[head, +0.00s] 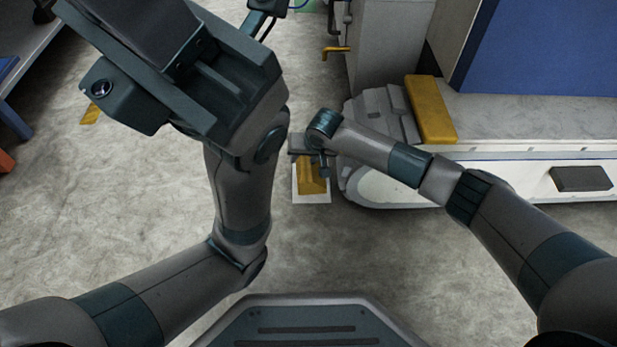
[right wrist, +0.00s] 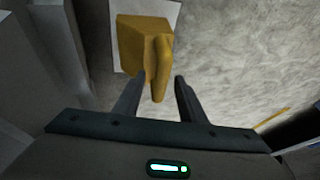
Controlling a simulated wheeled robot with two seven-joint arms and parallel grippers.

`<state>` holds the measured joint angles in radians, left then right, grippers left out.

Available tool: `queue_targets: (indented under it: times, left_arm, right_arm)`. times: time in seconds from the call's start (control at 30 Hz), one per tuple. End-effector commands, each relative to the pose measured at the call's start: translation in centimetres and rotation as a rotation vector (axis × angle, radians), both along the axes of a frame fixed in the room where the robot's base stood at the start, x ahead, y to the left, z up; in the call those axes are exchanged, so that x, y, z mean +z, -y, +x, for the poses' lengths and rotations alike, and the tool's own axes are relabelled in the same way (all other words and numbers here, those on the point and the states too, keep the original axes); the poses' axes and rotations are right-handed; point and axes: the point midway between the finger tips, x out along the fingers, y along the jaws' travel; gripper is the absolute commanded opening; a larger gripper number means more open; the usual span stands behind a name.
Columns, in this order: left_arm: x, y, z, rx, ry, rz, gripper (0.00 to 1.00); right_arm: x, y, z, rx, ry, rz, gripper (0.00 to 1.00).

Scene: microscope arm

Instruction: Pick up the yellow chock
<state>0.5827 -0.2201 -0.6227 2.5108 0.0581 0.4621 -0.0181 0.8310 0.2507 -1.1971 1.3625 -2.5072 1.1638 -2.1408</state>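The yellow chock (head: 313,176) sits on a white plate (head: 312,199) on the floor, partly hidden by my right gripper (head: 322,160). In the right wrist view, the chock (right wrist: 142,42) has a blocky body and a raised rounded ridge (right wrist: 160,68). The two fingers of my right gripper (right wrist: 158,92) are apart, and the ridge's near end shows between their tips. I cannot tell whether they touch it. My left gripper's body (head: 165,50) is large at the upper left of the head view; its fingers cannot be made out.
A white-based machine with a grey top (head: 520,112) and a yellow block (head: 431,110) stands close to the right of the chock. A grey cabinet (head: 385,45) is behind. A yellow lever (head: 337,51) sticks out there. The concrete floor (head: 120,200) at left is largely clear.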

Motion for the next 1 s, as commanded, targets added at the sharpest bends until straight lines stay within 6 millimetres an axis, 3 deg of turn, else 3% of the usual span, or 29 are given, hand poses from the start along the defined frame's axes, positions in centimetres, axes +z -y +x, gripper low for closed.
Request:
queue_targets:
  times: [0.13, 0.67, 0.83, 1.0]
  left_arm:
    - [-0.46, -0.12, -0.53, -0.004, 0.017, -0.003, 0.31]
    - [-0.24, -0.03, 0.01, 0.009, 0.006, 0.005, 0.31]
    - [-0.36, 0.04, 0.1, 0.013, 0.005, 0.011, 0.31]
    - [-0.38, 0.06, 0.13, 0.013, 0.005, 0.013, 0.31]
  right_arm:
    - [-1.31, -0.41, 0.5, 0.001, 0.001, 0.002, 0.37]
    - [-1.29, -0.39, 0.62, 0.0, 0.001, 0.001, 0.37]
    - [-1.28, -0.39, 0.62, 0.0, 0.001, 0.001, 0.01]
    - [-1.3, -0.37, 0.62, 0.0, 0.001, 0.0, 0.0]
